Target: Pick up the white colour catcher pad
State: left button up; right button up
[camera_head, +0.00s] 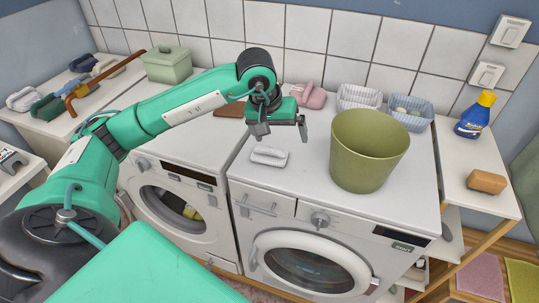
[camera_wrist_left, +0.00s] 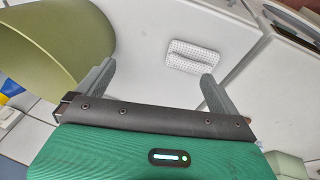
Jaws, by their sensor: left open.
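The white colour catcher pad (camera_head: 269,156) lies flat on top of the right-hand washing machine, near its left front part. My left gripper (camera_head: 282,128) is open and empty above the machine top, a little behind and to the right of the pad in the picture. In the left wrist view the pad (camera_wrist_left: 193,57) shows a dotted white surface, beyond the open fingers (camera_wrist_left: 158,70) and toward the right one. The pad is apart from both fingers. My right gripper is not in view.
An olive bucket (camera_head: 368,150) stands right of the pad. Behind are a pink item (camera_head: 310,95) and two striped baskets (camera_head: 358,98) (camera_head: 409,112). A blue bottle (camera_head: 475,115) and an orange-brown block (camera_head: 487,182) stand on the right shelf. The machine top around the pad is clear.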

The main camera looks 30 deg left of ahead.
pick_arm(q)
jog(key=a+r+y, duration=0.2)
jog(key=a, duration=0.3)
jog(key=p, duration=0.2)
send_over(269, 149)
jog(key=s, duration=0.2)
notch_tip(269, 149, down, 8)
jog(key=shift+d+f, duration=0.1)
jog(key=shift+f, duration=0.1)
jog(key=shift+w+f+p, duration=0.1)
jog(key=shift+f+p, duration=0.1)
jog(key=shift+p, duration=0.2)
jog(key=p+x, duration=0.2)
jog(key=x, duration=0.2)
jog(key=shift+d+f, duration=0.1)
jog(key=shift+d, duration=0.1)
jog(key=shift+w+f, duration=0.15)
jog(key=shift+f, duration=0.15)
jog(key=shift+c, duration=0.5)
jog(key=c, duration=1)
